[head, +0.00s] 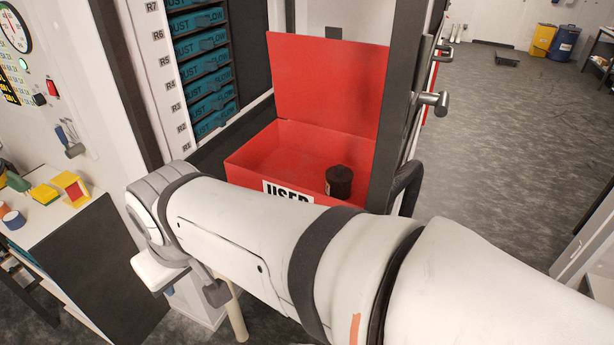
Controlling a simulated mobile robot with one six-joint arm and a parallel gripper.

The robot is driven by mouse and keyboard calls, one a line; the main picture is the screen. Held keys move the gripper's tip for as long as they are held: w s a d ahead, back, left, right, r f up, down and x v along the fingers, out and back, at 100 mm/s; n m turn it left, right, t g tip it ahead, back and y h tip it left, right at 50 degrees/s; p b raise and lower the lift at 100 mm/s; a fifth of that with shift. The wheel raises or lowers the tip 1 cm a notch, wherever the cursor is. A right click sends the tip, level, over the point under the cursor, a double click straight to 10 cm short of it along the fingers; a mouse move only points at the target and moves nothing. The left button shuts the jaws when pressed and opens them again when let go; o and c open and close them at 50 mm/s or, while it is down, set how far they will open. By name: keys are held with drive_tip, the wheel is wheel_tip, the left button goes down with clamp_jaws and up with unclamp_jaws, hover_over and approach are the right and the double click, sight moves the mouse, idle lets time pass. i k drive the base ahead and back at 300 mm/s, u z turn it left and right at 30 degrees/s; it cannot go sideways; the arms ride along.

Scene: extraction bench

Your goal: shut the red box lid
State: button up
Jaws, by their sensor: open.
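The red box (250,158) stands on the bench with its lid (325,80) raised upright at the back. A dark, round, capped container (339,181) is inside the box toward the right. The front wall bears a white label reading "USED", partly covered by my arm. My arm crosses the front of the box from the right. My gripper (215,292) shows only in part below the arm at lower left, apart from the lid. It is open, and I see nothing held in it. The arm hides its fingertips in part.
A rack of teal drawers (203,72) is behind left of the box. A dark upright post (396,110) with metal handles stands close to its right. A side table (30,215) holds small coloured items at left. Open grey floor (510,130) lies to the right.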

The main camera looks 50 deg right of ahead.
sight(332, 83)
drive_tip(key=z, duration=0.05)
drive_tip(key=i, duration=1.3)
drive_tip(key=z, duration=1.25)
drive_tip(key=k, duration=0.1)
drive_tip(key=z, duration=1.8)
